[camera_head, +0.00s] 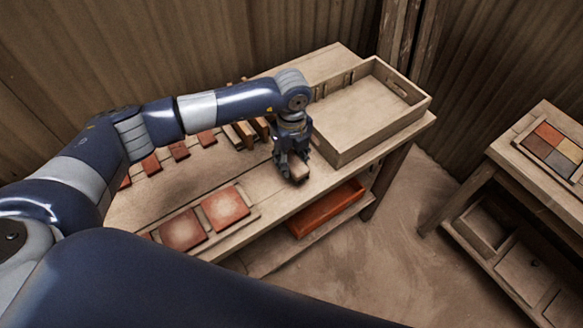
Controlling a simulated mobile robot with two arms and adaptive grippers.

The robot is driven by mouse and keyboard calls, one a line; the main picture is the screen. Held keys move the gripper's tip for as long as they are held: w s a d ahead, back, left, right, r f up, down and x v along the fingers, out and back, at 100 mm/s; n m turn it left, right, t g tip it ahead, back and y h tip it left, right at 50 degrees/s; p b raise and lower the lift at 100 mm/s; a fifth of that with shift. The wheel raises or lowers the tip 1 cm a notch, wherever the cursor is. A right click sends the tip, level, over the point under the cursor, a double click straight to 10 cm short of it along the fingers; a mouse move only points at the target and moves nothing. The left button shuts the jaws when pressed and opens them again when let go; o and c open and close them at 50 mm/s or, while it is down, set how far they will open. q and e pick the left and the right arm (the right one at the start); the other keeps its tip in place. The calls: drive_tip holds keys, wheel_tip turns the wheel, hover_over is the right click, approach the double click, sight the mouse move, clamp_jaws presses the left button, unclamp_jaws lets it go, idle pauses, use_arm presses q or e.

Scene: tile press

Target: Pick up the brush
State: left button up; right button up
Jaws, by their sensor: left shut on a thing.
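My left arm reaches in from the left across the workbench. My left gripper (292,177) points down over the bench's front part, just left of the wooden tray. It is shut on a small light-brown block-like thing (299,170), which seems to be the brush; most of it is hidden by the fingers. I cannot tell whether it touches the bench top. My right gripper is not in view.
The wooden bench (160,205) holds a large empty wooden tray (365,112), two big reddish tiles (226,207) and several small red tiles (151,164). Wooden pieces (240,134) stand behind the gripper. An orange tray (326,208) sits below. A second table (530,165) with coloured tiles stands right.

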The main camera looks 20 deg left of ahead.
use_arm(q)
drive_tip(key=s+a+b, duration=0.1)
drive_tip(key=s, duration=0.4)
drive_tip(key=s+a+b, duration=0.1)
drive_tip(key=s, duration=0.3)
drive_tip(key=s+a+r+b, duration=0.1)
drive_tip(key=s+b, duration=0.1)
drive_tip(key=s, duration=0.3)
drive_tip(key=shift+s+r, duration=0.1)
drive_tip(key=shift+s, duration=0.2)
drive_tip(key=shift+s+a+r, duration=0.15)
drive_tip(key=shift+s+r, duration=0.05)
drive_tip(key=shift+s, duration=0.35)
